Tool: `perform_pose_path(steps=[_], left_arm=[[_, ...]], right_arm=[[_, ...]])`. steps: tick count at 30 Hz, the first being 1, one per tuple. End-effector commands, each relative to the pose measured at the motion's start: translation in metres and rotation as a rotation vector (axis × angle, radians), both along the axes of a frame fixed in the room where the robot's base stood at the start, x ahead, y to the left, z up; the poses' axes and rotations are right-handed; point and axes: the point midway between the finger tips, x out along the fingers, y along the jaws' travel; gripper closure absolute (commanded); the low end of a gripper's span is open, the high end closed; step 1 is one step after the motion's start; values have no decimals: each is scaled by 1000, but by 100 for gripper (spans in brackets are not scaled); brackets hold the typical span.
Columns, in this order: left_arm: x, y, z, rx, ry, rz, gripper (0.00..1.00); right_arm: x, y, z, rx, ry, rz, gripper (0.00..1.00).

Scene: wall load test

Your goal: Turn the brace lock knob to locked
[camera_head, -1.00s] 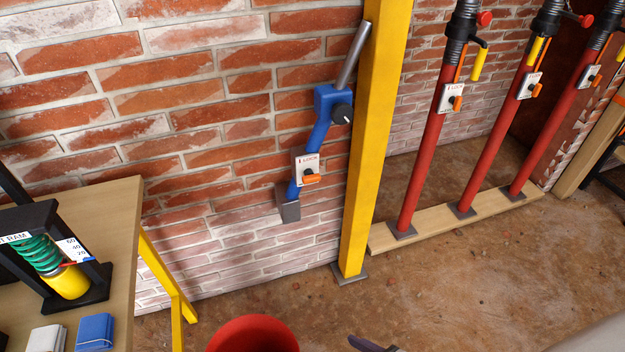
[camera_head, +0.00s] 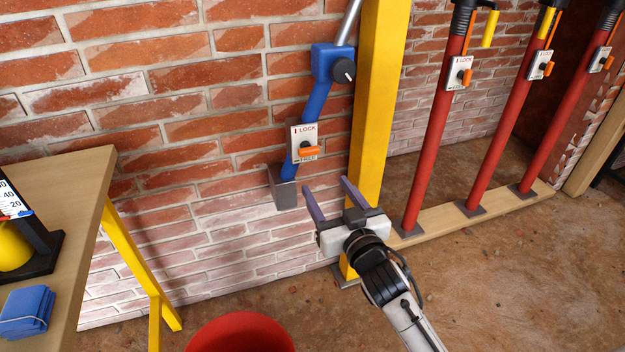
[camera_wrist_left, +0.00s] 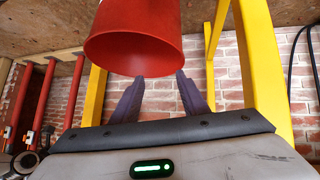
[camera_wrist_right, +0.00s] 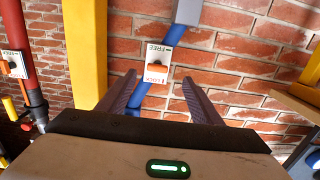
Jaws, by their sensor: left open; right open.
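The blue brace (camera_head: 318,108) leans on the brick wall, left of the yellow post. Its white LOCK/FREE plate (camera_head: 302,133) carries the orange lock knob (camera_head: 309,153), which lies roughly crosswise near the FREE label. In the right wrist view the plate (camera_wrist_right: 152,86) appears upside down, with the orange knob (camera_wrist_right: 156,73) between the fingers' lines, ahead of them. My right gripper (camera_head: 327,188) is open and empty, below and right of the knob, not touching it. My left gripper (camera_wrist_left: 159,82) is open and empty in the left wrist view, out of the head view.
The yellow post (camera_head: 376,105) stands close right of the brace and behind my right gripper. Red props (camera_head: 435,150) stand farther right on a wooden plank. A red bucket (camera_head: 240,335) is at the bottom, and appears ahead of my left gripper. A table (camera_head: 75,190) is at left.

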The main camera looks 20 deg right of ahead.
Motion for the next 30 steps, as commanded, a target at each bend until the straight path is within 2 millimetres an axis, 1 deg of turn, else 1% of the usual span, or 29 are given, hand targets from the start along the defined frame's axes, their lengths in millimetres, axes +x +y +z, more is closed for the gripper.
perform_pose_path(steps=[1, 4, 8, 15, 21, 25, 30], left_arm=[[0, -1, -6, -3, -2, 0, 60], [1, -1, -5, -6, -3, -1, 60], [2, -3, -7, -5, 3, -7, 60], [6, -9, -15, -3, 31, -36, 60], [9, -13, -20, 0, 51, -55, 60], [9, -15, -21, 1, 58, -61, 60], [9, -15, -21, 1, 63, -64, 60]], right_arm=[[6, -2, 2, 2, -25, -5, 41], [13, -4, 10, 3, -45, -9, 41], [28, -5, 12, 1, -46, -9, 41], [73, -7, 10, 1, -44, -8, 41], [101, -8, 10, 2, -43, -8, 41], [110, -9, 10, 3, -42, -8, 41], [113, -9, 11, 3, -41, -8, 41]])
